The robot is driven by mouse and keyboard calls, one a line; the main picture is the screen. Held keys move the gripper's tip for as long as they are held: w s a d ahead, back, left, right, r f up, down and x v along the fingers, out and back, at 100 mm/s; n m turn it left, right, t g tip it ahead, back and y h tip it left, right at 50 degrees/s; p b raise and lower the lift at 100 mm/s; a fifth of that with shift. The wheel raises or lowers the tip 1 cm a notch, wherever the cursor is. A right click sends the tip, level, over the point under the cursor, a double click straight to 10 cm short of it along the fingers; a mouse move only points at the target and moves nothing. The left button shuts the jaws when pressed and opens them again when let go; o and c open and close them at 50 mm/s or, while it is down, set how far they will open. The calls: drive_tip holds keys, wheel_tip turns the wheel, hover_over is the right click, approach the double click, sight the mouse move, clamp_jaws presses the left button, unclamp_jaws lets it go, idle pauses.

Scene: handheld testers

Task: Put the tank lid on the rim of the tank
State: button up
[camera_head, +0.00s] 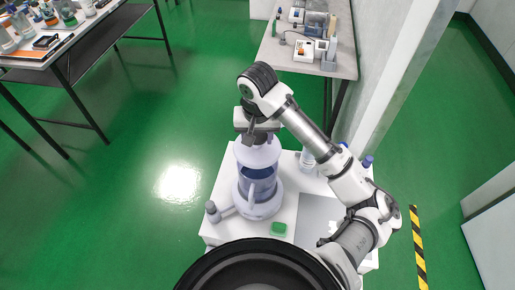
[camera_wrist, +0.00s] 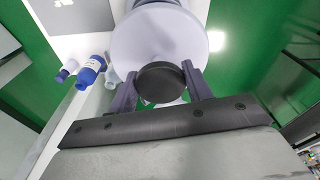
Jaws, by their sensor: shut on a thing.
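The tank lid (camera_head: 257,155) is a pale lavender disc above the top of the tank in the head view. It also shows as a wide disc in the wrist view (camera_wrist: 190,42), with a round black knob (camera_wrist: 161,85). My gripper (camera_head: 257,137) is shut on this knob, one finger on each side in the wrist view. The tank (camera_head: 257,188) is an upright bluish cylinder on a wide pale base, standing on a white table. The lid hides much of its rim. I cannot tell whether lid and rim touch.
A grey bench (camera_head: 341,60) with instruments stands behind. Another bench (camera_head: 100,22) is at upper left.

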sight(257, 147)
drive_tip(key=shift+f+b, duration=0.35)
drive_tip(key=shift+f, duration=2.45)
drive_tip(key=shift+f+b, duration=0.3)
drive_tip(key=shift+f, duration=0.3)
drive_tip(key=o, duration=1)
drive_tip(key=shift+r, duration=0.1)
drive_tip(key=r, duration=0.4)
drive_tip(key=s+r+p, duration=0.1)
drive_tip(key=r, duration=0.3)
drive_tip(key=r+p, duration=0.1)
drive_tip(key=r, duration=0.4)
drive_tip(key=shift+s, duration=0.15)
